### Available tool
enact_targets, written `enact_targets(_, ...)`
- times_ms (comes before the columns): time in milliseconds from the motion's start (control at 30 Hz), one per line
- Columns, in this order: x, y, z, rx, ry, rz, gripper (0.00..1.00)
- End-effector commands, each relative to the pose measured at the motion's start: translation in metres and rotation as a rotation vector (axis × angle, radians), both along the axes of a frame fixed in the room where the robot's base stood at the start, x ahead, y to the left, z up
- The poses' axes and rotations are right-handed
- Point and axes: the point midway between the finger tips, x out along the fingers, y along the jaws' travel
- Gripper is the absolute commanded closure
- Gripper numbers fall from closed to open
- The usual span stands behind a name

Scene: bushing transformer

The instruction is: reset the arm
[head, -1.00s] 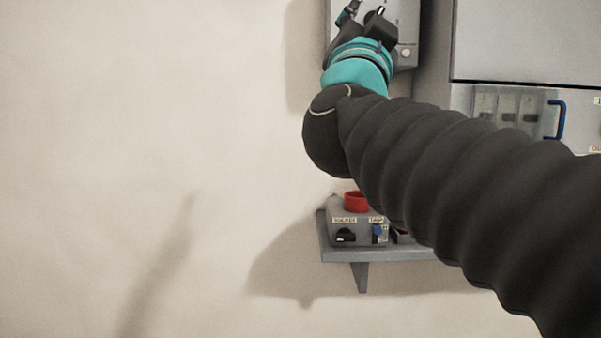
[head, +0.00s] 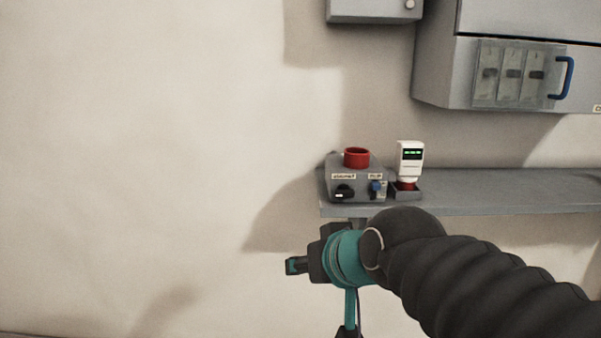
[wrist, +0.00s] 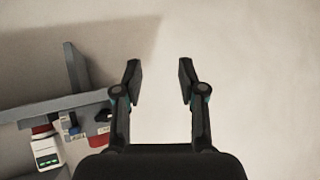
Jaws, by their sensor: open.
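My gripper (wrist: 160,82) is open and empty in the wrist view, with bare wall between and beyond its two fingers. In the head view my gripper (head: 296,265) is at the lower middle, below and left of the shelf, pointing left. My dark sleeved arm reaches in from the lower right. Nothing is held, and the fingers look clear of the wall and shelf.
A grey shelf (head: 480,207) carries a grey control box (head: 350,182) with a red ring on top and a white device (head: 410,160) with a green display. A cabinet (head: 436,75) with a blue handle (head: 566,77) hangs above. The left wall is clear.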

Motion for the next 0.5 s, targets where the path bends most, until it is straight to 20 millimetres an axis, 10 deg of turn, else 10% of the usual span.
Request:
enact_targets(300,-0.103,-0.111,-0.125,-0.258,0.382,-0.168,0.59)
enact_targets(500,-0.115,-0.14,-0.127,-0.247,0.364,-0.273,0.59)
